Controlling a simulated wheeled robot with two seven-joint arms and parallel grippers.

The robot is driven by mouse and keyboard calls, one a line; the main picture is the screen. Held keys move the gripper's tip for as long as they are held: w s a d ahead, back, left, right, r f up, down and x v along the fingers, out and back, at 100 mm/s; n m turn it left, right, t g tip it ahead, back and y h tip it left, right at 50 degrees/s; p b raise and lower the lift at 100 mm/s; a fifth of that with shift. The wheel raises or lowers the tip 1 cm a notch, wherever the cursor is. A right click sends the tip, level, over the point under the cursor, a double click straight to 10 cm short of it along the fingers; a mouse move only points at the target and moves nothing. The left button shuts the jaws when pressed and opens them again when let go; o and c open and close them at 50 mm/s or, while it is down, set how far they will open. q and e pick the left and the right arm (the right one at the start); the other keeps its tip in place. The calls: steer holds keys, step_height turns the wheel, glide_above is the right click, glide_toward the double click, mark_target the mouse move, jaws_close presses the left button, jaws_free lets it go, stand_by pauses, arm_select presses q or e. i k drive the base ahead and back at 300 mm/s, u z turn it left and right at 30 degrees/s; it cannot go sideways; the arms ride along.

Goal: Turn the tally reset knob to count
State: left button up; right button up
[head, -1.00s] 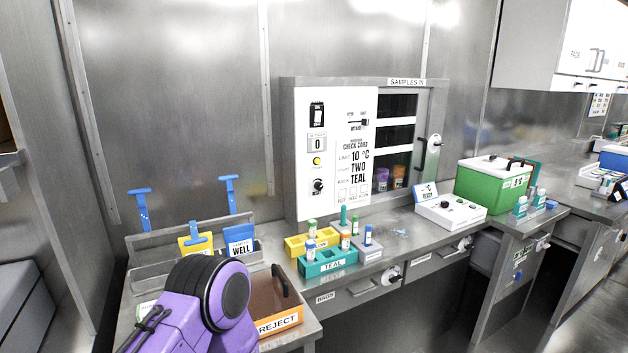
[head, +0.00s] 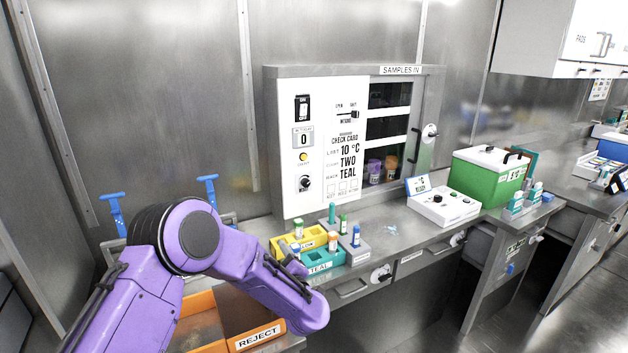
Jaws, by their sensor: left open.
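The white panel (head: 322,200) of the samples cabinet faces me past my left arm. A black round knob (head: 305,183) sits low on its left side; its pointer and label are too small to read. Above it are a yellow button (head: 303,157) and a tally window (head: 303,139) showing 0. My left arm bends in from the lower left, its forearm over the bench and well short of the knob. My left gripper is open, but its fingers are hard to make out beside the forearm. Nothing touches the knob. My right gripper is out of view.
A rocker switch (head: 302,108) and an intake slider (head: 347,114) share the panel. Yellow (head: 283,252) and teal (head: 322,262) racks with vials stand in front of it. An orange reject bin (head: 258,337) lies below my forearm. A white control box (head: 444,207) stands right.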

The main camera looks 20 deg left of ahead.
mark_target(305, 183)
steer(key=i, duration=1.15)
